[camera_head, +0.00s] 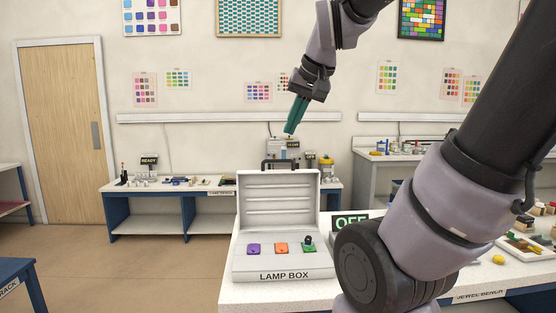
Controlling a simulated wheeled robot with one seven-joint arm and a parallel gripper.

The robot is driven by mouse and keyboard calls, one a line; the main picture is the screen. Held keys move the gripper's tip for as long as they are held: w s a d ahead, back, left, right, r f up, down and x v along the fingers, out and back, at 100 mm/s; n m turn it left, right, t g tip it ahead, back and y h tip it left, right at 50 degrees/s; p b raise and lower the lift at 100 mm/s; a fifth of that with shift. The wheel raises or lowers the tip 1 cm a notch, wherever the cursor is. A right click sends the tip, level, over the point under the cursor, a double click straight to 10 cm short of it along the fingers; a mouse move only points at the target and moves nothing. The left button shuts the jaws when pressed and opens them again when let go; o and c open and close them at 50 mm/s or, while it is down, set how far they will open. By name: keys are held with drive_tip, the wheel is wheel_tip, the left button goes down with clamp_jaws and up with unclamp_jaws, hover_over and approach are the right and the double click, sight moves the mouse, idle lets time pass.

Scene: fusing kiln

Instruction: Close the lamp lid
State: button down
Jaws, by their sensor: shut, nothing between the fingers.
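The white lamp box (283,265) stands on the near bench, its front labelled LAMP BOX. Its lid (279,198) is raised upright at the back, with a dark handle (280,163) on its top edge. A purple piece (253,249), an orange piece (281,248) and a green piece (309,248) sit in a row on the box's top face. A small dark object (308,239) stands at the green piece. My gripper (290,130) has teal fingers, shut and empty, pointing down. In the picture it is above the lid handle, apart from it.
An OFF sign (351,221) stands right of the box, partly hidden by my arm. Loose coloured pieces and a tray (525,246) lie on the bench at right. A back bench (190,190) holds small tools and a READY sign (149,160).

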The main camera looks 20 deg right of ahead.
drive_tip(key=w+d+f+g+h, duration=0.15)
drive_tip(key=w+d, duration=0.25)
drive_tip(key=w, duration=1.2)
drive_tip(key=w+d+f+g+h, duration=0.1)
drive_tip(key=w+d+f+h, duration=0.15)
drive_tip(key=w, duration=1.25)
drive_tip(key=shift+n+t+y, duration=0.25)
drive_tip(key=shift+n+y, duration=0.15)
drive_tip(key=x, duration=0.3)
drive_tip(key=s+x, duration=0.1)
drive_tip(key=x, duration=0.2)
drive_tip(key=s+x, duration=0.1)
drive_tip(key=x, duration=0.2)
drive_tip(key=shift+w+d+f, duration=0.1)
drive_tip(key=shift+w+f, duration=0.1)
drive_tip(key=shift+f, duration=0.5)
drive_tip(key=shift+s+f, duration=0.15)
drive_tip(key=shift+s, duration=0.4)
drive_tip(key=shift+s, duration=0.15)
